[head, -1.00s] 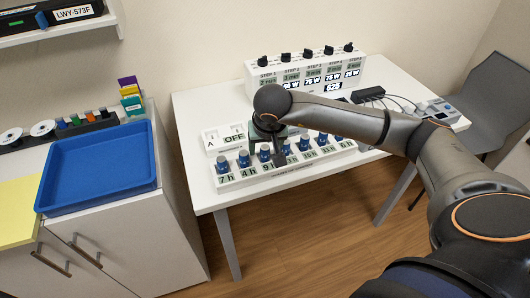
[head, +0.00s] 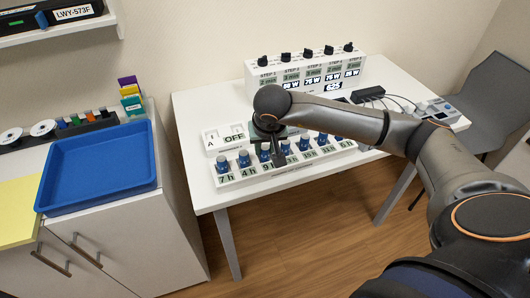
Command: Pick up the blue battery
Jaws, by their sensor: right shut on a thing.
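Several blue batteries, such as one at the left end (head: 222,166), stand upright in a row in a white charger (head: 238,181) with hour labels such as "7 h" and "4 h". My right gripper (head: 277,158) reaches down over the left-middle part of this row, its jaws shut at the top of a blue battery there. The jaws and wrist hide much of that battery, and I cannot tell whether it is clear of its slot. My left gripper is not in view.
A white box with step knobs (head: 300,72) stands behind the row. A small box reading "OFF" (head: 232,138) is at the left. A black hub with cables (head: 368,95) lies at the right. An empty blue tray (head: 98,162) sits on the left cabinet.

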